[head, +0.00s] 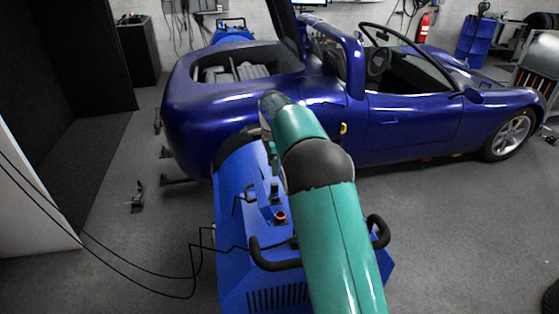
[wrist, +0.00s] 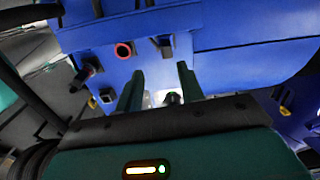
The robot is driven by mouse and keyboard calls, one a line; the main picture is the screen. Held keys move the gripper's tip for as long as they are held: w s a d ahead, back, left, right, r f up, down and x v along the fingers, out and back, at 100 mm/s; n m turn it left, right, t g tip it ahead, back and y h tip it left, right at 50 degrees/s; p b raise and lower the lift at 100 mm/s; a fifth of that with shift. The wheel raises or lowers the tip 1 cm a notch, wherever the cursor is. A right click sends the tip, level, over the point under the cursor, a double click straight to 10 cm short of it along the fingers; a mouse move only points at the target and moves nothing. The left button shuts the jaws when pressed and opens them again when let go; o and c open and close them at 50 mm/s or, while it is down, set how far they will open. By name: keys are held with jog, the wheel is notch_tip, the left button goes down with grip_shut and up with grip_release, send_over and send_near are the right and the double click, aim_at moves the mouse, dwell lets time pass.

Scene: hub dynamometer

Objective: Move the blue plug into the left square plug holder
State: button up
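In the wrist view my gripper (wrist: 160,70) has its two teal fingers apart, pointing at the blue dynamometer cart. A small pale and black part (wrist: 172,98) shows between the fingers; I cannot tell whether it is on the cart or touches them. A red-rimmed round socket (wrist: 123,50) is left of the fingers, and a black connector (wrist: 88,68) is further left. A small dark square fitting (wrist: 107,95) with a yellowish edge is below that connector. I cannot clearly make out the blue plug or which fitting is the left square plug holder. In the head view my arm hides most of the gripper.
The blue cart (head: 232,225) has black handles (head: 272,256) and a red-rimmed socket (head: 280,217). A blue convertible car (head: 410,120) stands close behind it. Black cables (head: 130,273) hang at left. Grey floor is open at right.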

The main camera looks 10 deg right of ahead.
aim_at(274, 184)
jog(key=shift+w+d+f+m, duration=0.35)
jog(key=shift+w+f, duration=0.25)
jog(key=shift+f, duration=0.15)
jog(key=shift+w+a+f, duration=0.1)
jog(key=shift+w+f, duration=0.1)
jog(key=shift+f, duration=0.15)
jog(key=shift+s+f, duration=0.2)
jog(key=shift+f, duration=4.1)
grip_shut()
jog(key=shift+r, duration=2.15)
jog(key=shift+w, duration=0.1)
